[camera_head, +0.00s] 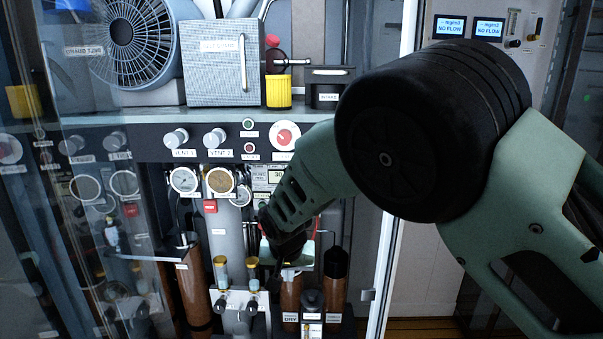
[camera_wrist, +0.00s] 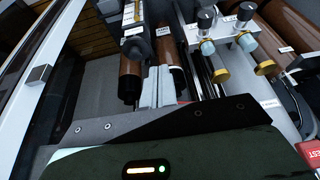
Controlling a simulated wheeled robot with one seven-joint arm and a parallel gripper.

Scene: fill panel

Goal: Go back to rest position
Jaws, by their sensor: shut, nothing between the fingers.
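My gripper (camera_wrist: 158,86) shows in the wrist view as two pale fingers, shut together with nothing between them. In the head view my green arm reaches in from the right, and its dark wrist hangs in front of the lower panel. The fingertips there are hard to make out. In the wrist view the fingers lie in front of brown cylinders (camera_wrist: 171,62) and beside a valve with a black knob (camera_wrist: 137,48). I cannot tell whether they touch anything.
The panel has two knobs (camera_head: 214,138), round gauges (camera_head: 184,180) and gold-topped fittings (camera_head: 221,270) near my wrist. A fan (camera_head: 124,33) and grey box (camera_head: 222,64) stand on the shelf. A glass door (camera_head: 85,220) is at left; a white frame post (camera_head: 392,250) is at right.

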